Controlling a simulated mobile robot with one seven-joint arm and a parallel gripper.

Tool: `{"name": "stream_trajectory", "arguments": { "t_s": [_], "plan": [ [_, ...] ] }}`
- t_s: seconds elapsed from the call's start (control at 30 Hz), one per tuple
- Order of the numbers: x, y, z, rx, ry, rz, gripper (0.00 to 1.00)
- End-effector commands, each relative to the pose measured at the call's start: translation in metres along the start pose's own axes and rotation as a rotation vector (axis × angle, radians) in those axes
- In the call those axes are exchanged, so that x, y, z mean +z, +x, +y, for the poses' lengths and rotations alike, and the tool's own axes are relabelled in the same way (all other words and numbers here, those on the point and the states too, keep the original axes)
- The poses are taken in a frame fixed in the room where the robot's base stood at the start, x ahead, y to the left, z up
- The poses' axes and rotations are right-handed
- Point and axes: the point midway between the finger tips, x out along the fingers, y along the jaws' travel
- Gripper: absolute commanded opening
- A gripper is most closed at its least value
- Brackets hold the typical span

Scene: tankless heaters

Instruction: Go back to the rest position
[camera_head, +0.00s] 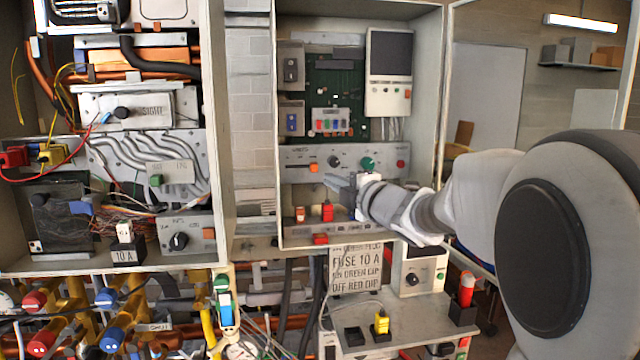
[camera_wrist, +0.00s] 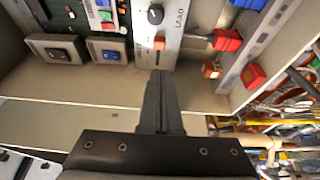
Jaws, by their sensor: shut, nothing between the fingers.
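My gripper (camera_head: 330,181) reaches in from the right in the head view, in front of the right-hand open cabinet (camera_head: 444,40). Its fingers point left, near the lower control panel (camera_head: 296,158) of that cabinet. In the wrist view the two fingers of my gripper (camera_wrist: 160,78) lie together, shut and empty. Their tips are near an orange slider knob on the panel (camera_wrist: 182,20) in that view; I cannot tell whether they touch it. My own arm hides part of the cabinet's right side.
The left open cabinet (camera_head: 216,60) holds wires and switches. Below are pipes with red and blue valves (camera_head: 118,334). A shelf (camera_head: 410,308) with a yellow fuse (camera_head: 382,322) and a red fuse (camera_head: 466,290) stands below my gripper. A sign (camera_head: 356,268) hangs above the shelf.

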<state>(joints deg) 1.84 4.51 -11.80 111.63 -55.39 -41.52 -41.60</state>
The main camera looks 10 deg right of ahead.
Motion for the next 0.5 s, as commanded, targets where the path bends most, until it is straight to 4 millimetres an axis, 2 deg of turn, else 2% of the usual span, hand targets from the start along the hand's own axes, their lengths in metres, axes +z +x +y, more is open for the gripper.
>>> {"name": "stream_trajectory", "arguments": {
  "t_s": [0.27,0.37,0.5],
  "plan": [
    [0.002,-0.006,0.003,-0.007,0.042,-0.039,0.00],
    [0.009,-0.022,0.006,-0.024,0.145,-0.131,0.00],
    [0.018,-0.064,-0.001,-0.073,0.390,-0.318,0.00]
  ]
}}
